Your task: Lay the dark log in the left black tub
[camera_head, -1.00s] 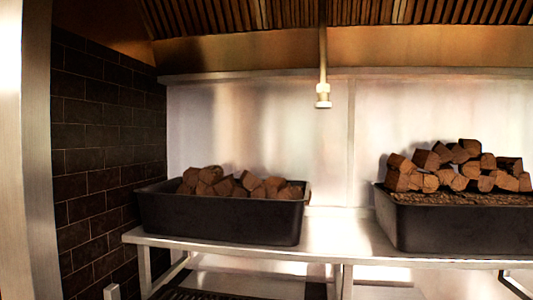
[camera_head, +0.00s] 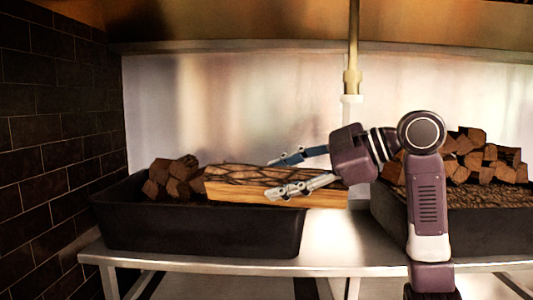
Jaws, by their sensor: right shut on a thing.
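The log (camera_head: 240,184) has dark, ridged bark on top and a paler tan split side. It lies level, lengthwise across the picture, over the right half of the left black tub (camera_head: 200,228), with its right part reaching past the tub's right rim. My right gripper (camera_head: 295,170) is shut on the log, one finger on the far side and one on the near side. I cannot tell whether the log touches the tub's rim or the wood inside. Brown wood chunks (camera_head: 172,180) fill the tub's left part; the log hides the rest. My left gripper is out of view.
A second black tub (camera_head: 490,230) with a pile of wood chunks (camera_head: 488,163) stands at the right, partly behind my right arm. Both tubs rest on a steel counter (camera_head: 335,240). A brass pipe (camera_head: 353,60) hangs behind my right gripper. A dark brick wall is at the left.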

